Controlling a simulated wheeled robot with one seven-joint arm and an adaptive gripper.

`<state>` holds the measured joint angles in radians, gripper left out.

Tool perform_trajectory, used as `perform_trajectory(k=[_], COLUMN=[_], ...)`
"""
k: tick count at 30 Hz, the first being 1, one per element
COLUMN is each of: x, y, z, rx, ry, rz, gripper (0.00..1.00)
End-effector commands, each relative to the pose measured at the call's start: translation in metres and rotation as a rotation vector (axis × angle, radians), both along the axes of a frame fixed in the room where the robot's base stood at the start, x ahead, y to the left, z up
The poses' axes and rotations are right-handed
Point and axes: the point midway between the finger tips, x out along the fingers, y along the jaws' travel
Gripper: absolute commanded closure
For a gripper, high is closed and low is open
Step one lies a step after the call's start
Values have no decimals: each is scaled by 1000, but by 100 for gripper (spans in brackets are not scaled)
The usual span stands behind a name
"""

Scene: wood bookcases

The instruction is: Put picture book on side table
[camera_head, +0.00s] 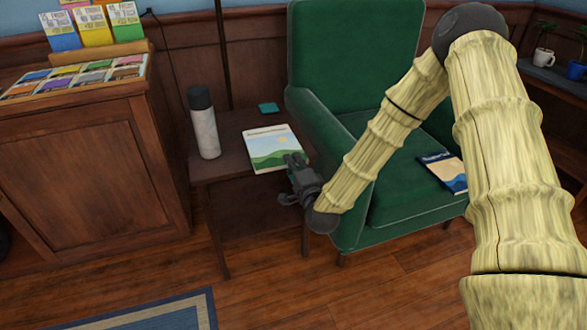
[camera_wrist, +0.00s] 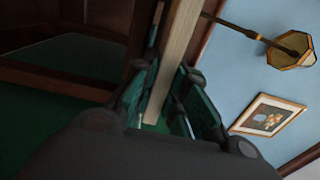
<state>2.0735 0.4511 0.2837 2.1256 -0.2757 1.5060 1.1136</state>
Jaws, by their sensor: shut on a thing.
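The picture book (camera_head: 268,146), with a cream top and green hills on its cover, lies roughly flat over the dark wood side table (camera_head: 225,172). I cannot tell whether all of it rests on the top. My gripper (camera_head: 296,165) is shut on the book's front right corner. In the wrist view, the book's pale page edge (camera_wrist: 178,55) stands between the two fingers of my gripper (camera_wrist: 165,100). Part of that corner is hidden by the fingers.
A white bottle with a black cap (camera_head: 204,124) stands at the table's left. A small teal item (camera_head: 268,108) lies at its back. A green armchair (camera_head: 345,60) holds a blue and tan book (camera_head: 446,172) at the right. A wooden cabinet (camera_head: 90,165) stands left.

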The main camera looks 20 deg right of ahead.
Motion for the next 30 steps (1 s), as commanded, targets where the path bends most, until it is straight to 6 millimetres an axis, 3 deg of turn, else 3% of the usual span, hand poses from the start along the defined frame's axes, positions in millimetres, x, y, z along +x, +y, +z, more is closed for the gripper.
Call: perform_trajectory(k=[2, 14, 15, 18, 30], x=[0, 0, 0, 0, -1], y=[0, 0, 0, 0, 0], z=[-11, -14, -14, -14, -10], rx=[-1, 0, 0, 0, 0], ry=[-1, -2, -1, -1, -1], rz=[0, -1, -1, -1, -1], gripper=[100, 100, 82, 64, 64])
